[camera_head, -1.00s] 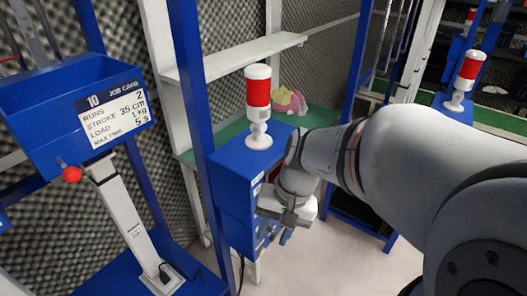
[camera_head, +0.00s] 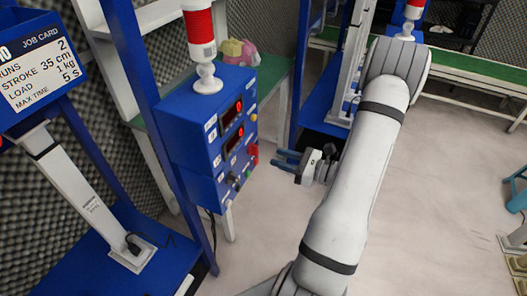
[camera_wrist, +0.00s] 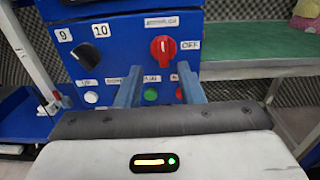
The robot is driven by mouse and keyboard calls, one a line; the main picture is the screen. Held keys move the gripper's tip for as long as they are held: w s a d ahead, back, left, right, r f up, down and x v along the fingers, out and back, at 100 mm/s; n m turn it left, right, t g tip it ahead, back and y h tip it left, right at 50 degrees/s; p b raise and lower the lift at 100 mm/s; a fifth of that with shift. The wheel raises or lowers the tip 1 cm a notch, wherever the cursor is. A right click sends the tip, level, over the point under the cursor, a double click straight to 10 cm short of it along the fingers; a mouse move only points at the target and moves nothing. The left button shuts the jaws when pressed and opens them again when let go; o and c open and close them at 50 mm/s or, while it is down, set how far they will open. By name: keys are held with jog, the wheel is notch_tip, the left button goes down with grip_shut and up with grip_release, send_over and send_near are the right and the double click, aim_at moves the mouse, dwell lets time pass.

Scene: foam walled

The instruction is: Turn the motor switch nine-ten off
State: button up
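A blue control box (camera_head: 190,130) stands on the left of the head view. In the wrist view its front face (camera_wrist: 125,60) carries a red rotary switch (camera_wrist: 163,48) with a label above it, too small to read, and an OFF label to its right. The switch's handle looks roughly upright. A black knob (camera_wrist: 85,56) is to its left, below the labels 9 and 10. My gripper (camera_head: 279,160) is apart from the box, to its right, facing its front. Its two blue fingers (camera_wrist: 160,88) are spread with nothing between them, below the red switch in the wrist view.
White (camera_wrist: 91,97), green (camera_wrist: 151,93) and red (camera_wrist: 180,94) buttons sit below the knobs. A red-and-white signal lamp (camera_head: 200,40) stands on the box. A blue post (camera_head: 150,90) and job card holder (camera_head: 35,70) are to the left.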

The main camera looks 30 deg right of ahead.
aim_at(258, 150)
jog(key=p+x, duration=0.1)
jog(key=x, duration=0.6)
jog(key=shift+w+f, duration=0.15)
jog(key=shift+w, duration=0.25)
jog(key=shift+c, duration=0.5)
